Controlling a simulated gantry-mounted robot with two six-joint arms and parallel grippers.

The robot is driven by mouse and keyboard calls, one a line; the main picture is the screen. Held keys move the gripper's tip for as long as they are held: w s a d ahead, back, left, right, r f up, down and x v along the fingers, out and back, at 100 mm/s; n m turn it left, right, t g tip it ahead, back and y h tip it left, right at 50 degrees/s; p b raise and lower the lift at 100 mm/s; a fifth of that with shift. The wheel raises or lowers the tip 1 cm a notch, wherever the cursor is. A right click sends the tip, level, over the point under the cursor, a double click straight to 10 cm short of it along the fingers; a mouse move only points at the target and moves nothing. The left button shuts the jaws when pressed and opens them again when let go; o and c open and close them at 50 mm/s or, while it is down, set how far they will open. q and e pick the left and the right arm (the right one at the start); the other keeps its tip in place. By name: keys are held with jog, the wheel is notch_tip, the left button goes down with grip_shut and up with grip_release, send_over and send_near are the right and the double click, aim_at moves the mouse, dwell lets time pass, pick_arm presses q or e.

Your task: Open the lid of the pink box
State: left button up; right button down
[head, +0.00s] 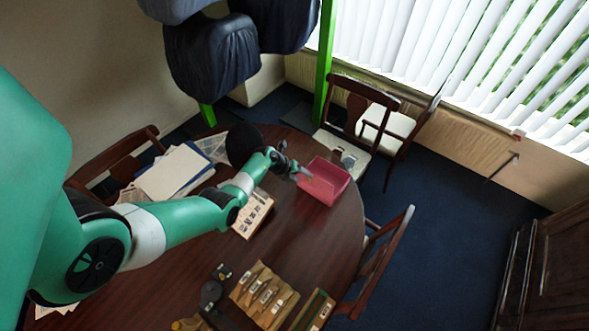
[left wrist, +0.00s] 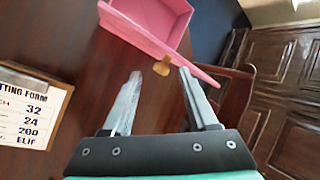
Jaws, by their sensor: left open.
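The pink box (head: 338,172) stands on the dark wooden table near its far right edge in the head view. In the left wrist view the pink box (left wrist: 176,14) is at the top, with its inner walls showing. A pink panel seen nearly edge-on, with a tan tab (left wrist: 162,66), slants across its near side and reaches past the box at the right. I take this panel for the lid, tilted away from the box's top. My left gripper (head: 301,172) is at the box's left side, open, with nothing between its fingers (left wrist: 163,88). My right gripper is not in view.
A clipboard with a printed form (head: 254,214) lies left of the box. Papers (head: 174,172) lie further left. Chairs (head: 378,254) stand around the table. Table between box and packets is clear.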

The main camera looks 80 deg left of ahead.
pick_arm(q)
jog(key=p+v, duration=0.1)
jog(key=v, duration=0.7)
jog(key=shift+p, duration=0.35)
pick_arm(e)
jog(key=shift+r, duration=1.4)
